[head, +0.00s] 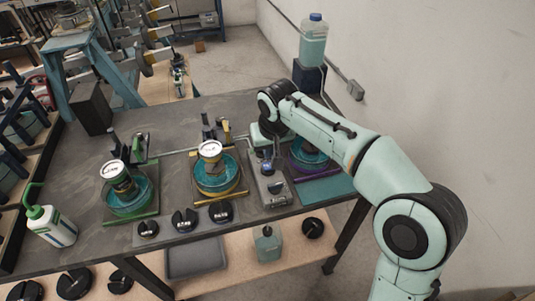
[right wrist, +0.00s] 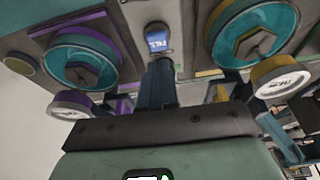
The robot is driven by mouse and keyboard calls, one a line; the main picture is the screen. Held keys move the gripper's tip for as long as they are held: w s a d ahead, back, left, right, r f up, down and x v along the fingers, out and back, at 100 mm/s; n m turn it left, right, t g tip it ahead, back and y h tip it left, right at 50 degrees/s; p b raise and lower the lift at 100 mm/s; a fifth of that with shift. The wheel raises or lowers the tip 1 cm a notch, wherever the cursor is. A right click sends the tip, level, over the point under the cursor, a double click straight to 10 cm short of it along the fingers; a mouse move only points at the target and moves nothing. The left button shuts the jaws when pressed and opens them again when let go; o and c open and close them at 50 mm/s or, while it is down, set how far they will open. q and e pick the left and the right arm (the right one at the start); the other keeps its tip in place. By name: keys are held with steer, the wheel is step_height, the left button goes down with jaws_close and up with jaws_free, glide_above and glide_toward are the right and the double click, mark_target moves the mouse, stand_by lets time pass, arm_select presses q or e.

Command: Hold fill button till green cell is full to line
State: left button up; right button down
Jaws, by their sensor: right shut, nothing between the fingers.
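The green cell (head: 130,197) is at the left of the dark table, a round teal basin on a green-edged base with a white-topped can over it. Its liquid level and line are too small to read. The blue fill button (right wrist: 158,38), marked FILL, shows in the right wrist view; it sits on a grey box (head: 272,190) between the yellow and purple cells. My right gripper (right wrist: 160,66) is shut and empty, its fingertips right at the button's near edge. I cannot tell whether they press it. In the head view the gripper (head: 267,152) is over the box. My left gripper is out of view.
The yellow cell (head: 218,187) and purple cell (head: 306,160) flank the button box. A clear jug (head: 313,45) stands behind. A white bottle with a green top (head: 50,226) is at the table's left. Black discs (head: 185,220) line the front edge.

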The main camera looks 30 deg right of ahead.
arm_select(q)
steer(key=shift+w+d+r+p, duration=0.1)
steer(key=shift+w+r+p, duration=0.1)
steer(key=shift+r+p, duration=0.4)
arm_select(e)
steer(key=v, duration=0.8)
steer(key=shift+w, duration=0.15)
